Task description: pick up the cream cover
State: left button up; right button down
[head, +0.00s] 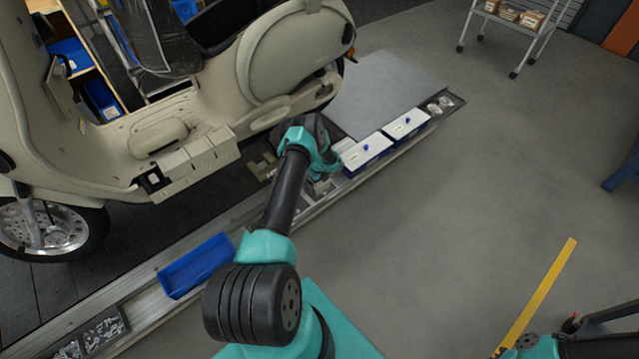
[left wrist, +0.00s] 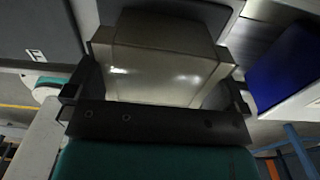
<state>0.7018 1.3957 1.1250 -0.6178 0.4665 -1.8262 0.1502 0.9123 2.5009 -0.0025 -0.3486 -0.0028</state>
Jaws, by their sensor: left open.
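The cream cover (left wrist: 160,75) fills the space between the two fingers of my left gripper (left wrist: 155,95) in the left wrist view. It is a pale, box-like piece with bright highlights, and a finger stands at each side of it. The left gripper is open around it; whether either finger touches it cannot be told. In the head view my left gripper (head: 322,182) points down at the conveyor, beside the blue-and-white boxes, and my wrist hides most of the cover there. My right gripper is not in view; only part of that arm shows at the bottom right.
A cream scooter (head: 200,110) stands just behind the conveyor (head: 330,202). Two white-topped blue boxes (head: 367,153) sit right of the gripper. An empty blue bin (head: 197,266) and trays of small metal parts (head: 104,328) are at the left.

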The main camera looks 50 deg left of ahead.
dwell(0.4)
pick_arm(q)
jog(key=c, duration=0.7)
jog(key=shift+r, duration=0.2)
jog(key=shift+r, duration=0.65)
notch_tip(320, 180, up, 2)
jog(key=shift+d+r, duration=0.1)
jog(key=s+d, duration=0.3)
jog(key=shift+s+d+r, duration=0.1)
jog(key=shift+s+d, duration=0.15)
jog(key=shift+d, duration=0.15)
jog(key=s+d+r, duration=0.1)
jog(key=s+d, duration=0.6)
jog(key=d, duration=0.1)
